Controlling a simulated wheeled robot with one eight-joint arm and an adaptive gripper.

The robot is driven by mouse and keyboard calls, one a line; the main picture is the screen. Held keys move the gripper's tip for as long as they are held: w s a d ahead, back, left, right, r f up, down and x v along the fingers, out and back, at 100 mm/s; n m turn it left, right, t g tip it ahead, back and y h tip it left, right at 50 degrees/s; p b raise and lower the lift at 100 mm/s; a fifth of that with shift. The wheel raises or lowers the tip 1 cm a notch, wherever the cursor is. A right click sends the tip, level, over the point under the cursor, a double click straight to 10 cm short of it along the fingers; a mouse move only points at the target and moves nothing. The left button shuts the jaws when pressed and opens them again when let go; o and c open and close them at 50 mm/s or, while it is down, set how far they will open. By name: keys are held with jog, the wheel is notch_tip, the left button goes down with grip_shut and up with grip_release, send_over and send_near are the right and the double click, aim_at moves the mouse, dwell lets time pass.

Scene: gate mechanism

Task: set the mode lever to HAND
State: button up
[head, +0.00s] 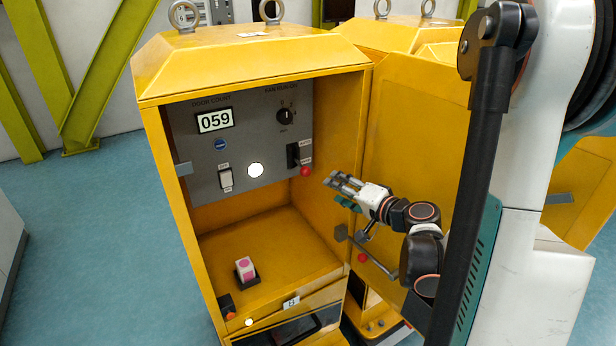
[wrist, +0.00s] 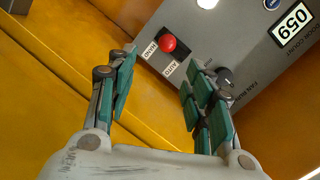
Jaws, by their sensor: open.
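The mode lever (head: 304,169) is a short stick with a red ball knob in a black slot on the lower right of the grey panel, with a light label above and another beside it. In the wrist view the red knob (wrist: 169,43) shows beyond the fingertips, between the two labels. I cannot tell for certain which label the lever points to. My gripper (head: 340,183) is open and empty, to the right of the knob and apart from it. In the wrist view its green-padded fingers (wrist: 160,72) frame the knob from either side.
The grey panel (head: 270,105) also carries a counter reading 059, a rotary knob (head: 285,116), a rocker switch (head: 226,179) and a lit round lamp. The yellow cabinet's side walls enclose the panel. An open yellow door (head: 415,120) stands behind my arm. A pink-and-white block (head: 245,268) is on the cabinet floor.

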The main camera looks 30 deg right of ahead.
aim_at(309, 175)
jog(key=w+a+m+b, duration=0.1)
jog(key=w+m, duration=0.3)
jog(key=m, duration=0.4)
jog(key=w+f+m+t+y+b, duration=0.1)
jog(key=w+m+b, duration=0.1)
jog(key=w+m, duration=0.3)
jog(key=w+a+f+m+t+y+b, duration=0.1)
jog(key=w+m, duration=0.4)
jog(key=m, duration=0.5)
jog(key=shift+w+a+f+m+b, duration=0.2)
jog(key=shift+a+m+b, duration=0.15)
jog(key=shift+b, duration=0.3)
jog(key=shift+c, duration=0.4)
grip_shut()
